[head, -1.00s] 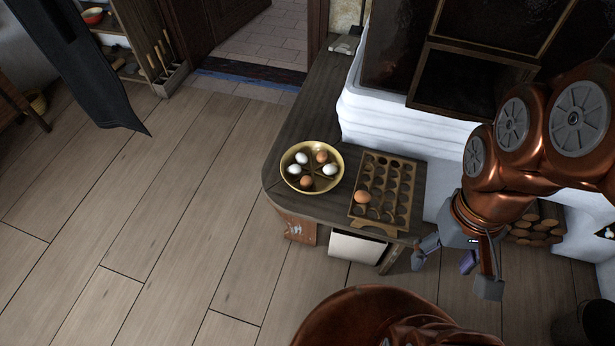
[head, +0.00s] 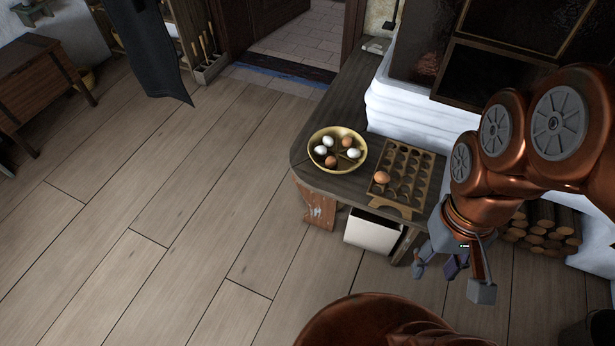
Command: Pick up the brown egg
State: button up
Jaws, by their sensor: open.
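One brown egg (head: 382,177) sits in the front left part of a wooden egg rack (head: 411,208) on the dark bench. Two more brown eggs, one at the back right (head: 347,142) and one at the front (head: 331,161), lie with white eggs (head: 354,153) in a yellow bowl (head: 314,161) left of the rack. My gripper (head: 450,281) is open and empty. It hangs in front of and to the right of the rack in the picture, apart from every egg.
The dark wooden bench (head: 330,112) runs along the white stove (head: 410,112). A white box (head: 372,233) and firewood (head: 540,228) are low down near the bench and stove. The plank floor at left is clear. A wooden cabinet (head: 40,85) stands far left.

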aim_at(331, 161)
jog(key=u, duration=0.35)
jog(key=k, duration=0.85)
jog(key=u, duration=1.1)
jog(key=i, duration=1.95)
jog(key=z, duration=0.85)
